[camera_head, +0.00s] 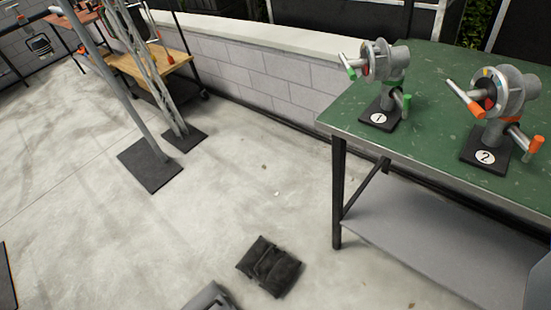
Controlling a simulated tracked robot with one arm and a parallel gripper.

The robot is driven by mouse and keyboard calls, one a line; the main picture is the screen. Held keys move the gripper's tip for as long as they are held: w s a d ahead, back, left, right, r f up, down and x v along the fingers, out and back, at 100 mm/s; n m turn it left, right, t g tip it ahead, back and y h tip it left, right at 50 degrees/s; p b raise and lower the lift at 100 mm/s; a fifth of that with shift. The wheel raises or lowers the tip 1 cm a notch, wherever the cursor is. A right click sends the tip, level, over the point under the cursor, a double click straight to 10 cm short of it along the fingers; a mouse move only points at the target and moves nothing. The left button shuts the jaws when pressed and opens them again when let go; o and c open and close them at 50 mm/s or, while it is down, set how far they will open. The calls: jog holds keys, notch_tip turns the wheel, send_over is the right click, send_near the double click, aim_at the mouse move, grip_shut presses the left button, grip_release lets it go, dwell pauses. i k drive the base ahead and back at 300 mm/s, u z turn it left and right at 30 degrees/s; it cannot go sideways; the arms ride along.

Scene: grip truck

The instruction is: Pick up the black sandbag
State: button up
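The black sandbag (268,266) lies on the pale concrete floor at the lower middle of the view, turned at an angle. A strap or handle shows across its top. A grey piece (210,298), which looks like the tip of my gripper, pokes in at the bottom edge, to the left of and below the sandbag in the picture. A gap of floor shows between them. Most of this piece is cut off by the frame, so whether the gripper is open or shut does not show.
A green-topped table (440,130) with a grey lower shelf (440,240) stands right of the sandbag, bearing two valve stands. Metal poles on dark base plates (150,165) and a wooden cart (155,65) stand at upper left. A low block wall (260,75) runs behind. Floor left of the sandbag is clear.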

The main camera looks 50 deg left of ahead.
aim_at(274, 267)
jog(key=u, duration=0.6)
jog(key=i, duration=1.1)
jog(key=u, duration=0.05)
